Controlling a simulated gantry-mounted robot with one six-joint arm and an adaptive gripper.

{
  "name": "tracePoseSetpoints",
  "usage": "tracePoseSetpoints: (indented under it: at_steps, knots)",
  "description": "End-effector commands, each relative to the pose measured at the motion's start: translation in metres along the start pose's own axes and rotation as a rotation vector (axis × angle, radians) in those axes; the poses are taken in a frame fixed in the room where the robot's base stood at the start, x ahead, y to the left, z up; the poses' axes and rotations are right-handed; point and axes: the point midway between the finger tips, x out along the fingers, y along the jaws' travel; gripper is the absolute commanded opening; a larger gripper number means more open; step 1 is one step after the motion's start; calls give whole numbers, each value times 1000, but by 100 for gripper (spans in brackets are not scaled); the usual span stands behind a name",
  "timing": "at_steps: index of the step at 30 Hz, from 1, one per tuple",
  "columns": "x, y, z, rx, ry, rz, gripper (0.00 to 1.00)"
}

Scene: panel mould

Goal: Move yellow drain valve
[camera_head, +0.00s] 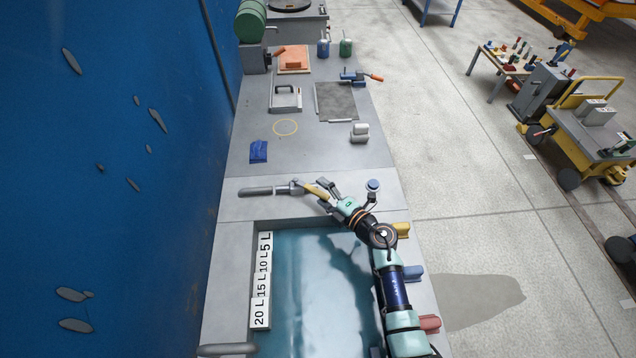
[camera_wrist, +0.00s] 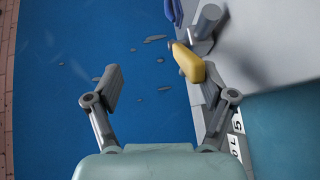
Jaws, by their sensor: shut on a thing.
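The yellow drain valve handle (camera_head: 316,189) is a short yellow lever on a grey fitting at the far rim of the tank. In the wrist view the yellow lever (camera_wrist: 188,62) lies near the right finger, in front of the grey fitting. My gripper (camera_head: 325,194) comes from the lower right and is around the lever, shut on it. In the wrist view my gripper's fingers (camera_wrist: 162,82) look spread, and the exact contact is hard to tell.
The water-filled tank (camera_head: 240,262) has a white litre scale (camera_head: 262,280). A grey pipe (camera_head: 262,191) lies left of the lever. Yellow (camera_head: 402,229), blue (camera_head: 413,273) and red (camera_head: 429,322) parts line the right rim.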

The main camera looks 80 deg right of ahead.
Motion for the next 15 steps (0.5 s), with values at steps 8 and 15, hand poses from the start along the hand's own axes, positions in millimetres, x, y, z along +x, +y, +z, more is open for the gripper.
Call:
tracePoseSetpoints:
  at_steps: [8,15]
  knots:
    - [-23,18,2,-9,-9,30,52]
    - [-43,11,-2,-8,-6,24,40]
